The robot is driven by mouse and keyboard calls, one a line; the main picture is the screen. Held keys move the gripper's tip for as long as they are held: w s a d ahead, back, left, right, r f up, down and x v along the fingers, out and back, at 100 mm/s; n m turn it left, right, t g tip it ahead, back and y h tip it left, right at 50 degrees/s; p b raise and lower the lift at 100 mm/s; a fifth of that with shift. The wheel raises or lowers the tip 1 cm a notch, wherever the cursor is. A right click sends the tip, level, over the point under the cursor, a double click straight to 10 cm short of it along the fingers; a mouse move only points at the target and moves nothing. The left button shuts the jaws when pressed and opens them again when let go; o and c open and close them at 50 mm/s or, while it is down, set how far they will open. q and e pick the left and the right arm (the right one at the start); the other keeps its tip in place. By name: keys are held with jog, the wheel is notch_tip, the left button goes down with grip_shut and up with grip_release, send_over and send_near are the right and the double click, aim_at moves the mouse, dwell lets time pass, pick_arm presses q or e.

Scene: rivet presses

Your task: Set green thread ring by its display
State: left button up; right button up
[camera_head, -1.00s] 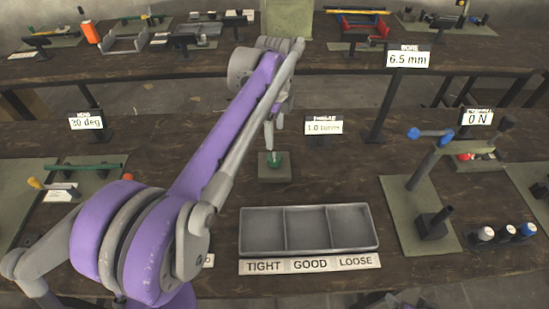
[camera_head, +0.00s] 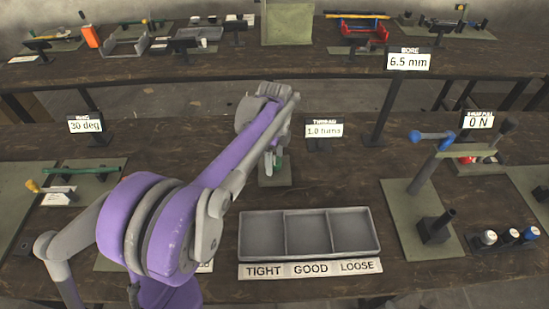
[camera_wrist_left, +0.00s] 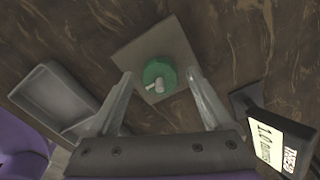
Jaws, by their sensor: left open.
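The green thread ring (camera_wrist_left: 158,74) sits on a small square grey-green plate (camera_wrist_left: 140,49), with a pale pin showing at its middle. In the head view the plate (camera_head: 276,180) stands behind the tray, and the ring is mostly hidden by my gripper. My left gripper (camera_wrist_left: 161,76) is open, with one finger on each side of the ring; whether the fingers touch it I cannot tell. The thread display (camera_head: 324,129) reads 1.0 turns and stands just right of the plate. It also shows in the left wrist view (camera_wrist_left: 275,140). My right gripper is not in view.
A grey three-compartment tray (camera_head: 308,211), empty, lies in front of the plate, labelled TIGHT, GOOD, LOOSE. A press with a blue handle (camera_head: 431,136) stands at right, near several capped pieces (camera_head: 507,236). A 30 deg display (camera_head: 86,125) stands at left.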

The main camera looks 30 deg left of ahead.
pick_arm(q)
grip_shut()
dwell(0.4)
jog(key=shift+n, duration=0.4)
